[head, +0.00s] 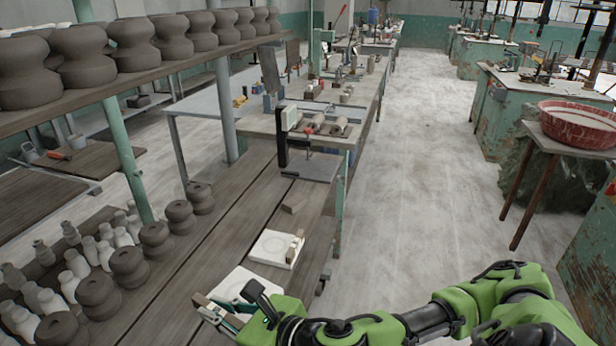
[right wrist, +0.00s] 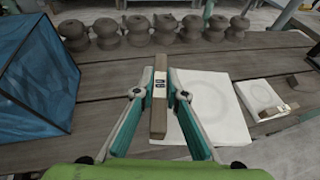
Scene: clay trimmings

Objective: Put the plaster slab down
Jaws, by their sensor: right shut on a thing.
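A white plaster slab (head: 233,283) with a faint ring on its face is near the front of the plank bench. A brown wooden bar with a small white label runs along its edge. My right gripper (head: 222,309) is shut on this bar. The right wrist view shows the bar between the fingertips (right wrist: 160,92) and the slab (right wrist: 218,108) to its right. I cannot tell if the slab touches the planks. A second white slab (head: 270,246) with a similar bar lies farther along the bench; it also shows in the right wrist view (right wrist: 257,94). My left gripper is not in view.
Several dark clay pots (head: 154,240) and pale bottles stand along the bench's left side. A small brown block (head: 295,201) lies beyond the second slab. A blue box-like thing (right wrist: 38,72) is left of the gripper in the wrist view. Bare planks (head: 215,235) lie between pots and slabs.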

